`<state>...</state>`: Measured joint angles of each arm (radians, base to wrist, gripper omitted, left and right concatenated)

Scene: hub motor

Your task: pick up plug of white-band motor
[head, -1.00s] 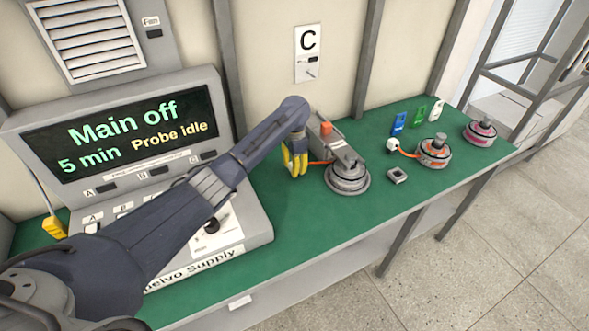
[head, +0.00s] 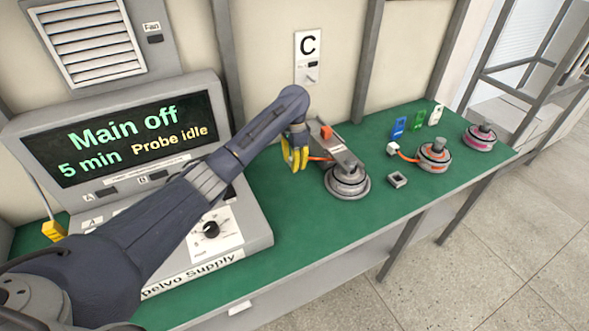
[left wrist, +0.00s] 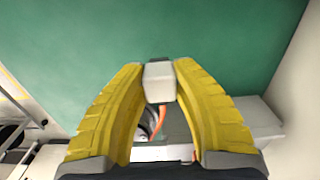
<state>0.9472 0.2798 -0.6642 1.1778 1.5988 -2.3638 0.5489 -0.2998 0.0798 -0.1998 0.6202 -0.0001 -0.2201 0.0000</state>
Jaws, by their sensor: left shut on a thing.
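The nearest motor (head: 347,180) is a grey round hub with a pale band, standing on the green bench beside a grey fixture. Its orange cable runs left to my left gripper (head: 295,160). In the left wrist view, the yellow fingers of my left gripper (left wrist: 160,80) are shut on a whitish block-shaped plug (left wrist: 160,82), held at the fingertips. The orange cable (left wrist: 133,116) shows below the plug. In the head view the fingers hide the plug. My right gripper is in neither view.
An orange-banded motor (head: 434,157) with a white plug (head: 393,148) and a magenta-banded motor (head: 480,137) stand farther right. A small grey socket block (head: 397,179) lies between motors. Blue, green and white tags (head: 417,119) stand behind. The supply console (head: 130,150) fills the left.

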